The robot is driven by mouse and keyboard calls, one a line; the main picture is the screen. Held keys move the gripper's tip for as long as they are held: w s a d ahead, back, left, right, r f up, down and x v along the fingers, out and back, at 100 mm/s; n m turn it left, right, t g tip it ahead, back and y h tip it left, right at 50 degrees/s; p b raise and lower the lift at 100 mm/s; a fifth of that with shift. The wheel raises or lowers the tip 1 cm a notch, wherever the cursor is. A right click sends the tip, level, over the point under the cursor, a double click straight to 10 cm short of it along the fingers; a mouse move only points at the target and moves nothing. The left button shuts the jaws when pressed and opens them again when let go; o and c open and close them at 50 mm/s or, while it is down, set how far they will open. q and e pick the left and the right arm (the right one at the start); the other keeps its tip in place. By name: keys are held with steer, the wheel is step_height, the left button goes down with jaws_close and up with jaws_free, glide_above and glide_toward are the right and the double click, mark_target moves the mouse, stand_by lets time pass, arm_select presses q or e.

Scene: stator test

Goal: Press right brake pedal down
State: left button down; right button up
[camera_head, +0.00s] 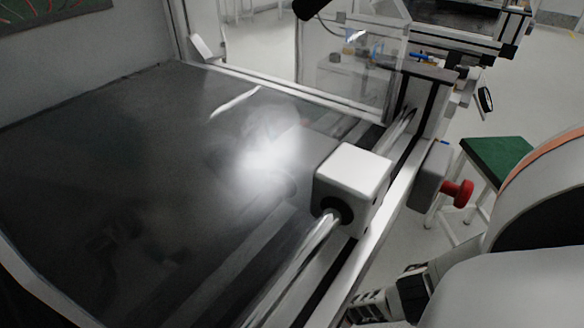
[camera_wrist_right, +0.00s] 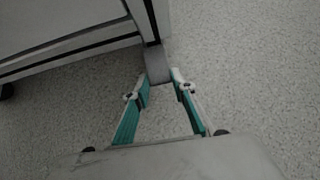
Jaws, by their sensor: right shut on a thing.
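In the right wrist view, a short grey bar-like part, which looks like the brake pedal (camera_wrist_right: 157,66), sticks out from under the machine frame. The pedal's tilt is hard to judge from above. In the head view, my right gripper (camera_head: 368,308) shows only partly at the bottom, beside the machine's rail, and the pedal is hidden there. My left gripper is in neither view.
The dark machine table (camera_head: 110,170) fills the left. A metal rail carries a white block (camera_head: 352,177). A red knob (camera_head: 458,192) on a grey box juts out near my right arm. A green-topped stool (camera_head: 496,158) stands behind it. Speckled floor (camera_wrist_right: 250,90) is clear around the pedal.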

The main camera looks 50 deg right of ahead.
steer(key=shift+s+a+f, duration=0.65)
steer(key=shift+s+a, duration=0.1)
steer(key=shift+s, duration=0.1)
steer(key=shift+w+d+r, duration=0.15)
steer(key=shift+w+d, duration=0.1)
steer(key=shift+w+d+r+t, duration=0.15)
steer(key=shift+w+r+t, duration=0.2)
steer(key=shift+w+t, duration=0.1)
steer(key=shift+c, duration=0.2)
steer(key=o, duration=1.1)
steer(key=shift+w+r, duration=0.2)
steer(key=shift+d, duration=0.2)
steer(key=shift+d, duration=0.1)
steer(key=shift+s, duration=0.2)
